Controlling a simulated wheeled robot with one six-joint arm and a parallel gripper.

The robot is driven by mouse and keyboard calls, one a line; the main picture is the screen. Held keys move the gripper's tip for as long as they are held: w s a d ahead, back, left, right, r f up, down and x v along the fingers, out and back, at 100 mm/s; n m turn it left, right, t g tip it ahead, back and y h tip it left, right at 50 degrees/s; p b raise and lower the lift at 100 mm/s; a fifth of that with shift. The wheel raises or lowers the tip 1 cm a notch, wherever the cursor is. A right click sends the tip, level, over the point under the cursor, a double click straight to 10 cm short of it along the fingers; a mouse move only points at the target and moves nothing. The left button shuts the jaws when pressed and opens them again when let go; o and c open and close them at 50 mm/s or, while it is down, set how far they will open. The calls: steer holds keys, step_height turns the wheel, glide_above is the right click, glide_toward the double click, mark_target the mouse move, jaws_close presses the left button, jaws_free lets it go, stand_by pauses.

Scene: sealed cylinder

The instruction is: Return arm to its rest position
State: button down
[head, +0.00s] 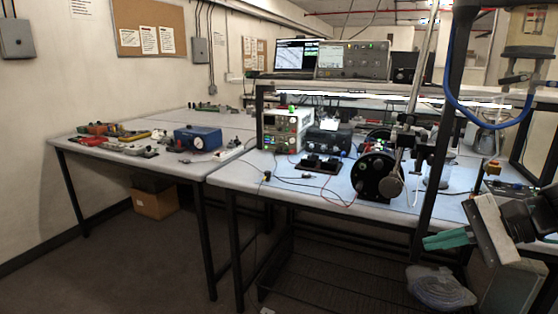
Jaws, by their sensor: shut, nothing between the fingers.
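My gripper (428,243) is at the lower right, in front of the right bench. Its teal fingers point left and are shut, with nothing seen between them. Its pale body and the dark arm behind it reach in from the right edge. The fingers are below the level of the bench top and look apart from the bench. The rest of my arm is partly cut off by the picture's edge.
The right bench (232,176) holds a black wheel-like apparatus (376,175), electronic boxes (284,130) and loose wires. The left bench (100,160) holds a blue meter box (198,138) and small parts. A cardboard box (154,203) is below. The floor (130,265) at the front left is clear.

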steer(key=s+a+f+n+g+h, duration=0.2)
steer(key=s+n+g+h, duration=0.3)
steer(key=s+n+h, duration=0.4)
steer(key=s+h, duration=0.1)
steer(key=s, duration=0.3)
steer(key=shift+s+a, duration=0.2)
steer(key=shift+s, duration=0.05)
steer(key=c, duration=2)
jaws_free()
steer(key=a+r+n, duration=0.1)
steer(key=s+a+n+t, duration=0.1)
steer(key=shift+a+r+n+h, duration=0.1)
steer(key=shift+r+n+h, duration=0.2)
steer(key=shift+r, duration=0.1)
steer(key=o, duration=0.5)
steer(key=shift+a, duration=0.15)
steer(key=shift+o, duration=0.3)
steer(key=shift+a, duration=0.1)
